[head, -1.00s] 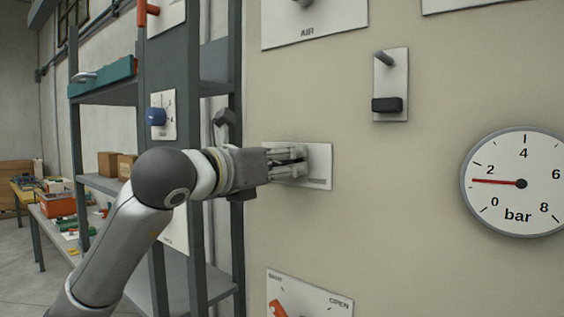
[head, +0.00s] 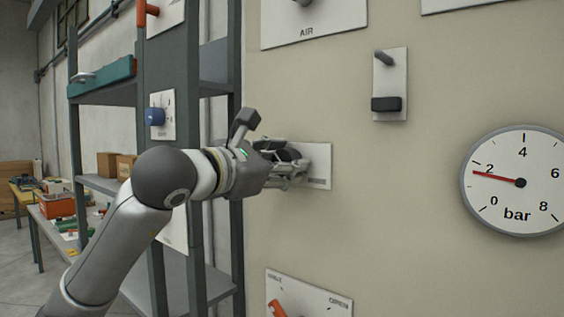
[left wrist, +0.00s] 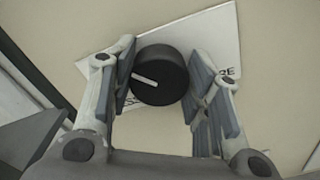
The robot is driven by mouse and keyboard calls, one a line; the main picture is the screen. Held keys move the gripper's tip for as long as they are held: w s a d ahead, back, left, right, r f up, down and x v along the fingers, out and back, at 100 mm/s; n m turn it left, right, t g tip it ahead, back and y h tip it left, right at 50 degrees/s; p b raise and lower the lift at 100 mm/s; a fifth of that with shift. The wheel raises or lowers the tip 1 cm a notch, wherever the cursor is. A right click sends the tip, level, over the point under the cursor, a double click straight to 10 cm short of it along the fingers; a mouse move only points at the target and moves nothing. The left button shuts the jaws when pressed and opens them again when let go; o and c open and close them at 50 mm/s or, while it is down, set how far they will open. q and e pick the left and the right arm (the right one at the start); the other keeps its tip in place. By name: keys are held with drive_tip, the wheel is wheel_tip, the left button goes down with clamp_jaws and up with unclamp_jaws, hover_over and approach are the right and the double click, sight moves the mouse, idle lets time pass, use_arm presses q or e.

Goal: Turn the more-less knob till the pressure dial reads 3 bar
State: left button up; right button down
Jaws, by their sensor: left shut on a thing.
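The more-less knob (left wrist: 168,80) is a round black knob with a white pointer line, on a white plate (left wrist: 220,35) with partly hidden lettering. In the left wrist view its line points left and slightly up. My left gripper (left wrist: 164,84) is shut on the knob, one finger on each side. In the head view my left gripper (head: 298,165) is at the plate (head: 322,160) and largely hides the knob. The pressure dial (head: 530,205) is white with a red needle, which points just below 2 bar. My right gripper is not in view.
A panel with a black slider or switch (head: 387,104) is above and right of my gripper. An AIR plate (head: 335,18) is above, and a plate with an orange handle (head: 312,300) below. A grey shelf frame (head: 237,240) stands close to my left arm.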

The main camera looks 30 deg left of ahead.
use_arm(q)
drive_tip(key=shift+m, duration=1.2)
drive_tip(key=o, duration=1)
drive_tip(key=s, duration=1.2)
drive_tip(key=shift+a, duration=0.4)
